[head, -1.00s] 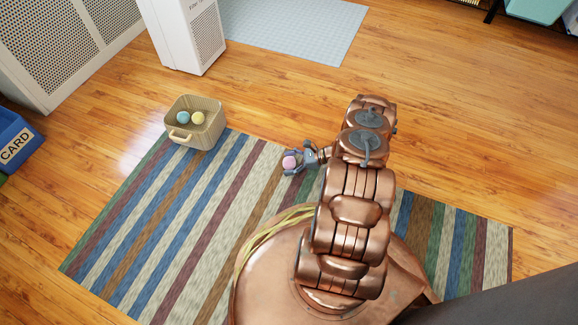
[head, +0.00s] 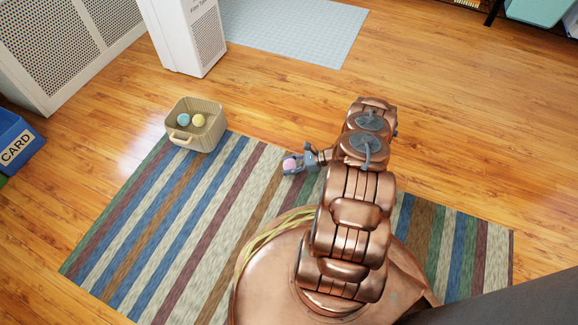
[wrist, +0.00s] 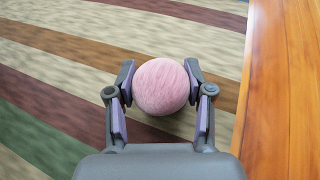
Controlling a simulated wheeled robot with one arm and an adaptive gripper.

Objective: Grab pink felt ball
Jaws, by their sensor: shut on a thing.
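The pink felt ball (head: 290,164) is held between the fingers of my gripper (head: 295,164), over the striped rug. In the wrist view the ball (wrist: 161,87) sits between the two fingertips, with a pad against each side. My gripper (wrist: 161,84) is shut on it. Whether the ball touches the rug or is just above it I cannot tell.
A beige basket (head: 210,143) with a blue ball (head: 184,120) and a yellow ball (head: 198,120) stands at the rug's far left edge. The striped rug (head: 160,225) is otherwise clear.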

